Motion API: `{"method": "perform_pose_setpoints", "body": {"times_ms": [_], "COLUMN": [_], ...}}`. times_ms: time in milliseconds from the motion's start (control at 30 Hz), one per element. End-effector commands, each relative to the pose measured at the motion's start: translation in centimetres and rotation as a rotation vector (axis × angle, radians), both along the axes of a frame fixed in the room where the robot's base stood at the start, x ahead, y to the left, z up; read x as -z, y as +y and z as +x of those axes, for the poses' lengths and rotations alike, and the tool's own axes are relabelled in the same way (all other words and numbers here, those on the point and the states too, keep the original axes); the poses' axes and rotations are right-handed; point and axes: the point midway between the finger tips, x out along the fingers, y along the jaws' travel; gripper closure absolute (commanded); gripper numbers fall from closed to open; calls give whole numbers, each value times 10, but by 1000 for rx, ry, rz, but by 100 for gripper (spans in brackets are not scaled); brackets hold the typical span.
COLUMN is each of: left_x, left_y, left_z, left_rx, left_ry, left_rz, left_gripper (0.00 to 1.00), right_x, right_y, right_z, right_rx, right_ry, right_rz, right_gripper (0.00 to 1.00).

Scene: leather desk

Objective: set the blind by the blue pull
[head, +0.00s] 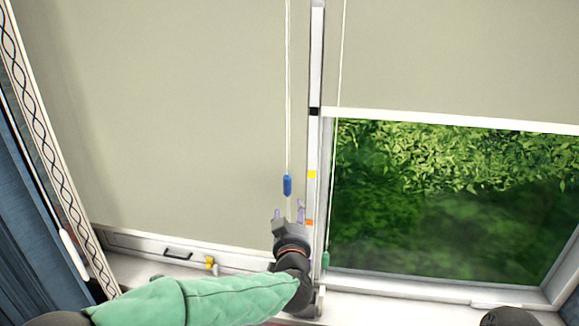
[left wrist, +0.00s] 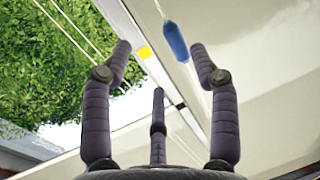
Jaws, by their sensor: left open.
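The blue pull (head: 287,185) hangs upright on a pale cord in front of the left blind (head: 170,110), which is lowered almost to the sill. My left gripper (head: 288,216) is just below the pull, its fingers pointing up, open and empty. In the left wrist view the blue pull (left wrist: 176,41) shows beyond the fingertips of the left gripper (left wrist: 160,50), nearer the right finger and apart from it. A white post (head: 316,60) beside the cord bears black, yellow (head: 312,174) and orange (head: 309,222) marks. My right gripper is not in view.
The right blind (head: 460,55) is partly raised, with greenery outside below it. A green pull (head: 325,260) hangs low on its cord, right of the post. A dark handle (head: 177,254) and yellow item (head: 210,264) are at the left sill. A patterned trim and blue curtain (head: 35,220) are at left.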

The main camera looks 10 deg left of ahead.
Motion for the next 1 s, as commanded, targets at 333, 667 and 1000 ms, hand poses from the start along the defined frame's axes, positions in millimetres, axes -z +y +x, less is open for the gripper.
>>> {"method": "perform_pose_setpoints", "body": {"times_ms": [333,667,1000], "left_x": [-32,-31,-31], "left_y": [7,19,24], "left_z": [13,70,99], "left_rx": [-29,-27,-25], "left_ry": [-39,-38,-39], "left_rz": [-1,-2,-2], "left_gripper": [40,40,40], "right_x": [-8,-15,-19], "right_y": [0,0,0], "right_z": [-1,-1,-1], "right_rx": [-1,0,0], "right_ry": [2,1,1], "right_rz": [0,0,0], "right_gripper": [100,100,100]}}
